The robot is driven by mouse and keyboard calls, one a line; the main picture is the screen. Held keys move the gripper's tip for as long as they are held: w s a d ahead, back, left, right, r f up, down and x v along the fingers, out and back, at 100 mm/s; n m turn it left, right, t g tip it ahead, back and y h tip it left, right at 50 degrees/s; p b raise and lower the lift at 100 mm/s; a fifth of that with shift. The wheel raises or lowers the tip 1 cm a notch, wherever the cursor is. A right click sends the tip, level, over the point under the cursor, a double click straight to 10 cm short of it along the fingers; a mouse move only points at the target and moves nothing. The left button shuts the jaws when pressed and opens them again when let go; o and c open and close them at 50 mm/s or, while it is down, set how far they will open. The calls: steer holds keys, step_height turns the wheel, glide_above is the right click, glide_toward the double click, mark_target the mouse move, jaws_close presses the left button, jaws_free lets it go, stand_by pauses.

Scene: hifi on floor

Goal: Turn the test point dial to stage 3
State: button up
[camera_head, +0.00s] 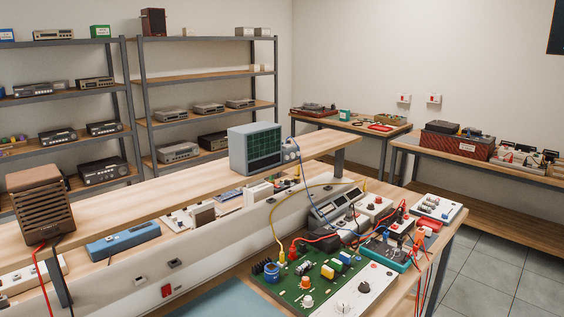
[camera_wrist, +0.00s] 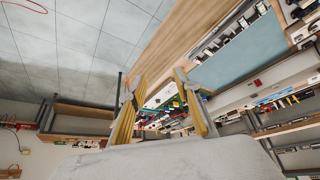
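My gripper (camera_wrist: 160,82) shows only in the wrist view. Its two yellow-sided fingers are spread wide with nothing between them. The bench and its equipment appear far beyond the fingertips, tilted in that view.
Red, black and yellow leads run over the bench around the board. A teal tray (camera_head: 386,252) with parts lies right of it. A green-screen oscilloscope (camera_head: 256,149) stands on the raised shelf. A bare blue mat (camera_head: 222,302) lies left of the board.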

steer(key=c, duration=0.6)
steer(key=shift+w+d+f+g, duration=0.15)
steer(key=shift+f+g, duration=0.1)
steer(key=shift+f, duration=0.25)
steer(key=shift+w+f+g, duration=0.15)
steer(key=shift+f+g, duration=0.1)
steer(key=shift+f, duration=0.2)
jaws_close()
steer(key=w+d+f+m, duration=0.1)
steer(key=w+d+f, duration=0.35)
steer(key=w, duration=0.95)
steer(key=w+d+f+g+h, duration=0.1)
steer(key=w+f, duration=0.6)
steer(key=w, duration=0.7)
steer(key=w+d+f+m, duration=0.15)
steer(key=w+f, duration=0.45)
steer(key=w, duration=0.8)
steer(key=w+d+r+t, duration=0.2)
steer(key=w+r, duration=0.2)
steer(key=w, duration=0.4)
steer(key=shift+h, duration=0.3)
steer(key=shift+f+m, duration=0.1)
steer(key=shift+m, duration=0.15)
